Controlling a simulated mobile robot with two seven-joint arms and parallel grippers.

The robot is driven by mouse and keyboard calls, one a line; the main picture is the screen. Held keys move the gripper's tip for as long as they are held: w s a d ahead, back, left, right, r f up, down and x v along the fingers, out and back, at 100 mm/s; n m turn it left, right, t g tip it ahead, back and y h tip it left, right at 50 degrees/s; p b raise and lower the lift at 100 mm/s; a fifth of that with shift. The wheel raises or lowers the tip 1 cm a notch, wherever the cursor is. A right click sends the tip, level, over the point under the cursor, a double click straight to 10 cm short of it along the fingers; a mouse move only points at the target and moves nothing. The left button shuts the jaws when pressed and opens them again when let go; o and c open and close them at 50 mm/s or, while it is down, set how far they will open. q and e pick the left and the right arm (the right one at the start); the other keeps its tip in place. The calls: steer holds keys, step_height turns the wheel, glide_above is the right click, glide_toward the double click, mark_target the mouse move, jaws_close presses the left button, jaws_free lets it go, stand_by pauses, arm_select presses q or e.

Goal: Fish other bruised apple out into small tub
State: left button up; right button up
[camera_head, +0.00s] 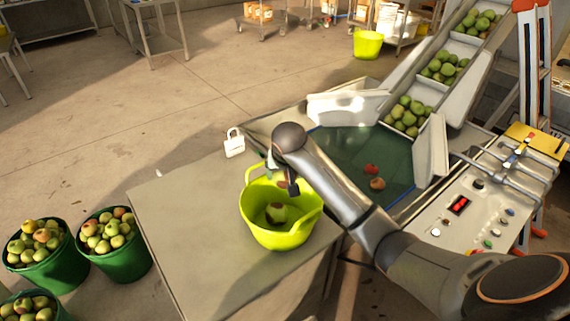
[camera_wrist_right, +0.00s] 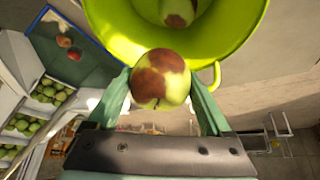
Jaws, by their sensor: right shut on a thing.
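My right gripper (camera_head: 284,184) is over the small yellow-green tub (camera_head: 262,230) on the table. In the right wrist view my right gripper (camera_wrist_right: 161,88) is shut on a green apple with large brown bruises (camera_wrist_right: 160,72), held between the two pale green fingers. In the head view this apple is mostly hidden by the gripper. Another apple with a brown patch (camera_head: 276,212) lies inside the tub; it also shows in the wrist view (camera_wrist_right: 178,10). My left gripper is out of view.
A red apple (camera_head: 371,169) and an orange-red apple (camera_head: 377,183) are in the dark green tank (camera_head: 345,150). A sloped conveyor (camera_head: 425,85) carries green apples. Green buckets of apples (camera_head: 115,262) stand at left. The table's left part (camera_head: 185,240) is clear.

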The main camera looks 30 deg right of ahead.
steer(key=shift+f, duration=0.6)
steer(key=o, duration=1.3)
steer(key=shift+v, duration=6.3)
